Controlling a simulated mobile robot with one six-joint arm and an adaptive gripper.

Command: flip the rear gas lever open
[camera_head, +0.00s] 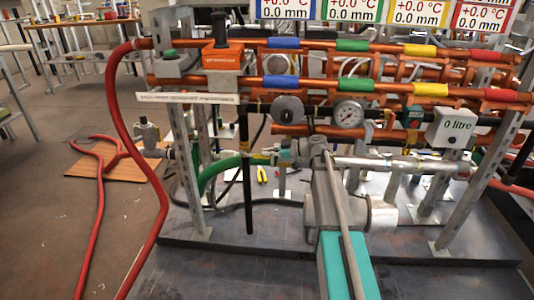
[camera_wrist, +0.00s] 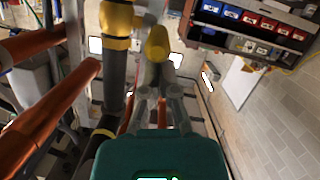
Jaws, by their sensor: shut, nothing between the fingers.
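A yellow rounded end (camera_wrist: 158,42), probably a lever handle, shows in the wrist view just beyond my fingertips. I cannot tell whether it is the rear gas lever or whether the fingers touch it. My gripper (camera_wrist: 158,72) has its grey fingers close together and nothing held between them. In the head view, my arm reaches from the bottom centre into the pipework, and my fingertips cannot be made out there. The rear gas lever cannot be picked out in the head view.
A dark pipe with a yellow fitting (camera_wrist: 116,28) stands left of my fingers, with copper pipes (camera_wrist: 50,105) further left.

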